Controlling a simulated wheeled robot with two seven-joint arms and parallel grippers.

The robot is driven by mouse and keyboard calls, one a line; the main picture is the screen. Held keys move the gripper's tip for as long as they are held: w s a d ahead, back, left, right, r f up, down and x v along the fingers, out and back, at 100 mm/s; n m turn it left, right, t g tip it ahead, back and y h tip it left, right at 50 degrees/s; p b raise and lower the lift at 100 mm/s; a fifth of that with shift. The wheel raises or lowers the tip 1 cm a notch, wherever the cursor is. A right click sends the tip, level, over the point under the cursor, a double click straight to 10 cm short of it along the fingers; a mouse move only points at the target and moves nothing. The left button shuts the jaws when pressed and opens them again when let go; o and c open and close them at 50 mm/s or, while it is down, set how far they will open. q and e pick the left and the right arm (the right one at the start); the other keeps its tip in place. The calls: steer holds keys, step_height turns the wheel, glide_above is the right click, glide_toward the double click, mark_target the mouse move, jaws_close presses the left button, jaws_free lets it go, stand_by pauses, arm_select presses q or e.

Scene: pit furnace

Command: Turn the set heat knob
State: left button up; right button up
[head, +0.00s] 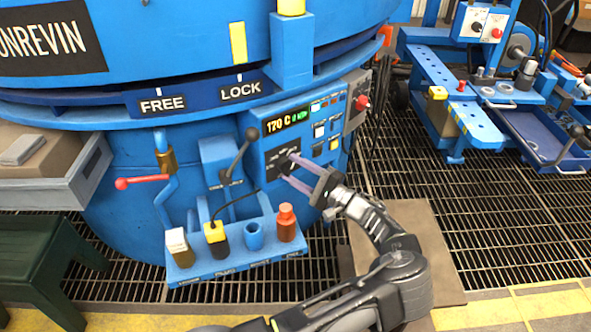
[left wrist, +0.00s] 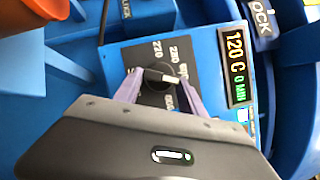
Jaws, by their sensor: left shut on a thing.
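The set heat knob (left wrist: 157,77) is a round black knob with a white pointer mark, on a black dial plate (left wrist: 160,50) with numbers around it. My left gripper (left wrist: 158,88) is shut on the knob, one finger at each side. In the head view my left gripper (head: 286,167) reaches the dial on the blue control box from the lower right, and its fingers partly hide the knob. The display (head: 286,121) above the dial shows a temperature reading in C, either 120 or 170, and 0 MIN in green. My right gripper is not in view.
A black-knobbed lever (head: 238,160) stands just left of the dial. Below it a blue rack (head: 225,268) holds several items, including a red bottle (head: 287,222). A grey box with a red knob (head: 361,103) is at the right.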

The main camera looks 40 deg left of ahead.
arm_select(q)
steer(key=shift+s+f+m+t+y, duration=0.1)
steer(key=shift+m+t+y, duration=0.2)
steer(key=shift+m, duration=0.55)
steer(key=shift+f+m+t+y, duration=0.1)
steer(key=shift+m+t+y, duration=0.15)
steer(key=shift+m, duration=0.6)
steer(key=o, duration=1.4)
steer(key=shift+c, duration=0.2)
steer(key=v, duration=0.7)
steer(key=shift+d+p, duration=0.35)
